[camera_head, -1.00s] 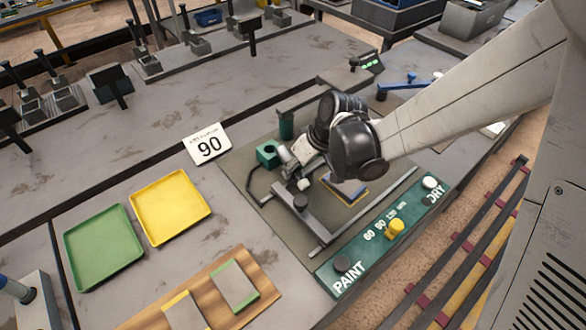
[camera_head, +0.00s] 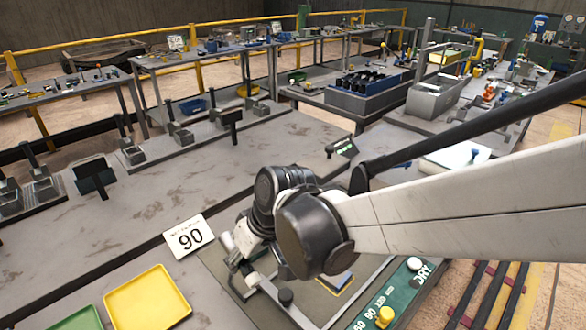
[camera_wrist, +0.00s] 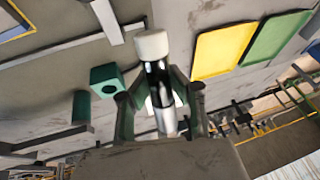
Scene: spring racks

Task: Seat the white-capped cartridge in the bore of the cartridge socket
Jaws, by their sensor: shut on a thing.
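My gripper (camera_wrist: 163,95) is shut on the white-capped cartridge (camera_wrist: 157,76) in the wrist view. The cartridge has a white cap, a shiny black and silver body, and fingers on both sides. The cap points to the top of the picture. A green block with a round dark bore, apparently the cartridge socket (camera_wrist: 107,81), is left of the cartridge and apart from it, its bore empty. In the head view my gripper (camera_head: 246,250) is over the grey work mat, partly covered by my wrist. The socket cannot be made out there.
A green cylinder (camera_wrist: 82,107) stands near the socket. A metal bar (camera_wrist: 105,20) crosses nearby.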

